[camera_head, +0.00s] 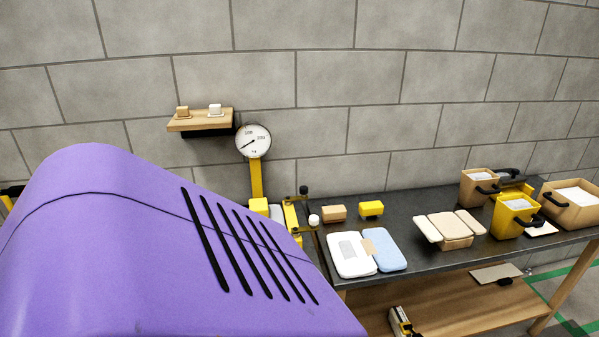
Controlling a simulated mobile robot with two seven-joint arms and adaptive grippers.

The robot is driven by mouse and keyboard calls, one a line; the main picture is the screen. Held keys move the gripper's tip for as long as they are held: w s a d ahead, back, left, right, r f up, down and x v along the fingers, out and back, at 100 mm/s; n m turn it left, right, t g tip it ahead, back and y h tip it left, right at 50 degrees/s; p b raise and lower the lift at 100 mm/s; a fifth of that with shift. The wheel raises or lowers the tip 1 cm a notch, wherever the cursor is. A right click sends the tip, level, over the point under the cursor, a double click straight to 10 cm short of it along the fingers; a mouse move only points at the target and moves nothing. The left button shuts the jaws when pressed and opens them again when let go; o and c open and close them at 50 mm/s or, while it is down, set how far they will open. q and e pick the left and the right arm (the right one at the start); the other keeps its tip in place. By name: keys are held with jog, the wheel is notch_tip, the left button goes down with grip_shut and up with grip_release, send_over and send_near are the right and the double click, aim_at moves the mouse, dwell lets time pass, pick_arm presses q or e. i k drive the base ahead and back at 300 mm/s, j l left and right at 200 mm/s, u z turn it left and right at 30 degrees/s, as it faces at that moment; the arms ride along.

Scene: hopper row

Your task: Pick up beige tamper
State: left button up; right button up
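I cannot tell for sure which object is the beige tamper. A small tan block (334,213) sits near the back left of the dark worktop, left of a yellow block (371,208). Another small tan piece (182,112) sits on the wall shelf, beside a white one (215,109). A small beige patch lies where the white pad (349,255) and the blue pad (385,250) meet. Neither of my grippers shows in the head view.
A large purple slotted body (150,245) fills the lower left and hides what is behind it. A dial scale (253,140) stands left of the worktop (400,221). Tan and yellow bins (515,217) stand at the right. The worktop's front middle is clear.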

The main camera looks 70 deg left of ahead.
aim_at(332, 213)
jog(key=u, duration=1.95)
jog(key=i+l+z, duration=0.1)
jog(key=i+z, duration=0.75)
jog(key=i+j, duration=0.05)
jog(key=i, duration=0.05)
